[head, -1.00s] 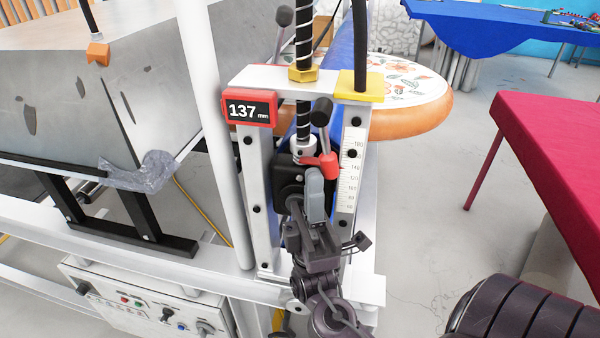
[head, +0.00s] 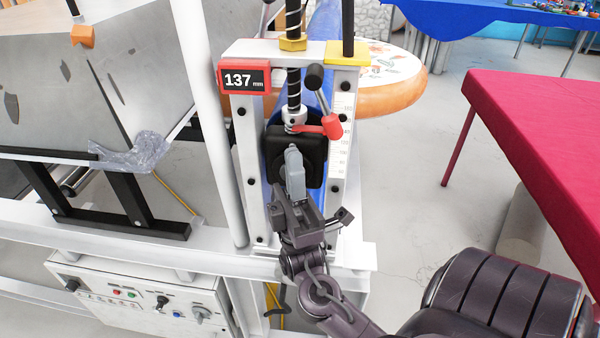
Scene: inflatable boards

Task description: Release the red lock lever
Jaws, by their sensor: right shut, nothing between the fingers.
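The red lock lever (head: 331,126) sits at the top of a black clamp block (head: 315,150), below the collar on a threaded rod. Its red end lies over the edge of the white scale, and a dark stem with a round black knob (head: 314,77) rises from it. My right gripper (head: 293,152) is shut and empty, its grey fingers in front of the block, below and left of the lever's red end. The fingers look apart from the lever. They hide part of the block. My left gripper is out of view.
A white upright frame (head: 248,165) stands around the block, with a display (head: 244,80) reading 137 mm. A white post (head: 205,120) stands close on the left. A control box (head: 140,300) is below left. A red-topped table (head: 535,130) is at right.

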